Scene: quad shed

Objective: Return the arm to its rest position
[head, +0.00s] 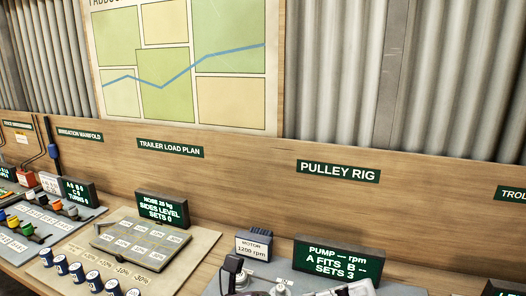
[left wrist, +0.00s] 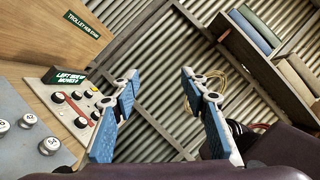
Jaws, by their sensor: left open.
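My left gripper (left wrist: 160,80) shows in the left wrist view, with two blue-padded fingers spread wide apart. My right gripper is in neither view.
The bench carries a pump display (head: 338,261), a motor box (head: 253,245), a trailer load plate (head: 140,240) and several blue-and-white cylinders. In the left wrist view, a panel with black knobs (left wrist: 78,108) lies left of the fingers and a shelf (left wrist: 262,62) stands upper right.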

